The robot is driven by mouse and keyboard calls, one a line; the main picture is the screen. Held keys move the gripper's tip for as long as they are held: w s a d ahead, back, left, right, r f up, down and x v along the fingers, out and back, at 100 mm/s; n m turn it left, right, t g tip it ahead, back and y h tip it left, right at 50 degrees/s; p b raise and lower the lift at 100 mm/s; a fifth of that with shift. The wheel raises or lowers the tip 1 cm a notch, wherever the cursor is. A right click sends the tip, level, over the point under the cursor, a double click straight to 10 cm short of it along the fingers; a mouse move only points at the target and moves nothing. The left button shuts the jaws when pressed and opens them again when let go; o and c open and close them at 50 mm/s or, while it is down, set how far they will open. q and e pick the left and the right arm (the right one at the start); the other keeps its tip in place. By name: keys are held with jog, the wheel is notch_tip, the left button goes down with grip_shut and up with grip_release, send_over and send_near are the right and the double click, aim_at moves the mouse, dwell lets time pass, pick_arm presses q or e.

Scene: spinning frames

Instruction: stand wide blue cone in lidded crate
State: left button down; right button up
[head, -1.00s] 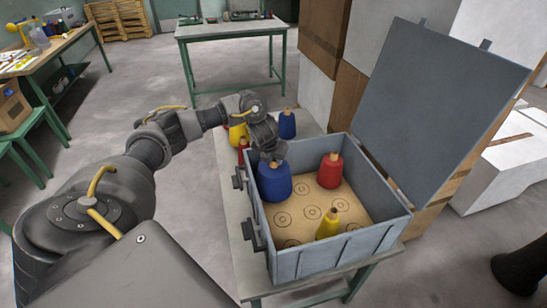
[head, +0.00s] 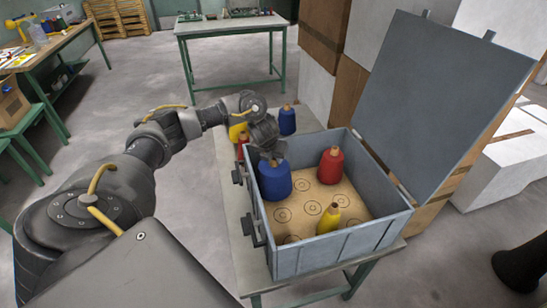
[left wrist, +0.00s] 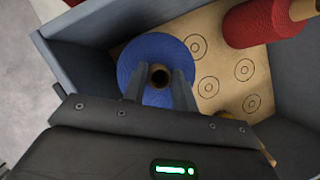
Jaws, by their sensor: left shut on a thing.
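The wide blue cone (head: 274,183) is upright inside the grey crate (head: 335,253), in its far left corner. It also shows in the left wrist view (left wrist: 140,58). My left gripper (head: 268,152) is above it, its two fingers (left wrist: 159,82) shut around the brown core at the cone's top. The cone's base is partly hidden, so I cannot tell whether it rests on the board (head: 312,190). The crate's lid (head: 440,95) stands open, tilted back on the right. My right gripper is not in view.
A red cone (head: 330,167) and a yellow cone (head: 328,219) stand in the crate, with ringed marks bare between. Cartons (head: 323,35) are stacked behind.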

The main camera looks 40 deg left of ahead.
pick_arm(q)
jog(key=shift+w, duration=0.1)
jog(key=c, duration=1.6)
grip_release()
jog(key=o, duration=0.5)
jog(key=shift+o, duration=0.3)
jog(key=shift+s+f, duration=0.15)
jog(key=shift+s, duration=0.05)
jog(key=v, duration=0.6)
jog(key=shift+w+r, duration=0.1)
jog(key=shift+r, duration=0.1)
jog(key=p+v, duration=0.2)
jog(key=v, duration=0.2)
jog(key=shift+s+d+r+p, duration=0.15)
jog(key=shift+s+r+p, duration=0.05)
jog(key=shift+r+p, duration=0.2)
jog(key=shift+f, duration=0.15)
